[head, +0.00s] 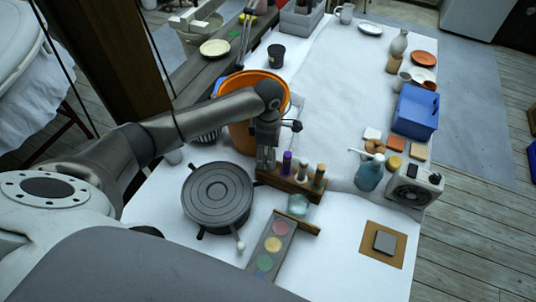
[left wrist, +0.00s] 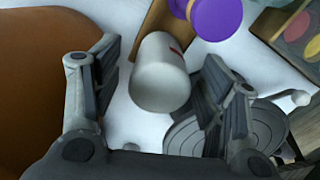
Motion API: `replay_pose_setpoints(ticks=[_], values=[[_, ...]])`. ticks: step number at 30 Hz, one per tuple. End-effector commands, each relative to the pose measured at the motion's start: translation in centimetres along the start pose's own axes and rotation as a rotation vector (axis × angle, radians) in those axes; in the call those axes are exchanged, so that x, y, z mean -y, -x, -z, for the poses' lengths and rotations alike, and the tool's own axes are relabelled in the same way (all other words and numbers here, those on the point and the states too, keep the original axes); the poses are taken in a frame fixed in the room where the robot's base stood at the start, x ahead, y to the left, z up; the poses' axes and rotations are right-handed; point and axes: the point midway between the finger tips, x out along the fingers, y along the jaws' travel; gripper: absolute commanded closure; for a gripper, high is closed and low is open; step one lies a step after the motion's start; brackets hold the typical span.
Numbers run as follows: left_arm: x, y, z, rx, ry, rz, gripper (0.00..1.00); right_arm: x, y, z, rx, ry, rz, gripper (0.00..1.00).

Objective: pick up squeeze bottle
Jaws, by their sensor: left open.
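A white cylinder with a small red mark (left wrist: 160,75), which looks like the squeeze bottle, stands between the fingers of my left gripper (left wrist: 162,62) in the left wrist view. Gaps show on both sides of it, so the gripper is open around it and not clamped. In the head view my left gripper (head: 266,158) points down at the left end of a wooden rack (head: 290,186), and largely hides the white cylinder there. A purple-topped bottle (head: 287,163) stands just right of it; its purple part (left wrist: 215,16) also shows in the left wrist view. My right gripper is not in view.
An orange bucket (head: 240,132) stands close behind the left gripper. A grey turntable (head: 217,194) is at front left. A paint palette (head: 272,245) lies in front of the rack. A teal pump bottle (head: 369,175) and a small white machine (head: 414,186) stand to the right.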

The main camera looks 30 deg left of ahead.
Motion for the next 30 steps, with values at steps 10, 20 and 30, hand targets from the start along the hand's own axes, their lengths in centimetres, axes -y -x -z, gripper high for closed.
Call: replay_pose_setpoints(ticks=[10,20,30], values=[[0.0,-0.58,-0.02,0.0,0.0,0.0,0.4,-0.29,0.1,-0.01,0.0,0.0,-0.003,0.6],[0.0,-0.55,0.0,0.0,0.0,0.0,0.66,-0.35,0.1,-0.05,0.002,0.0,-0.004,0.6],[-0.07,-0.2,-0.02,0.001,0.0,-0.002,0.66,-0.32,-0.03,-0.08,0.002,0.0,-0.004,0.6]])
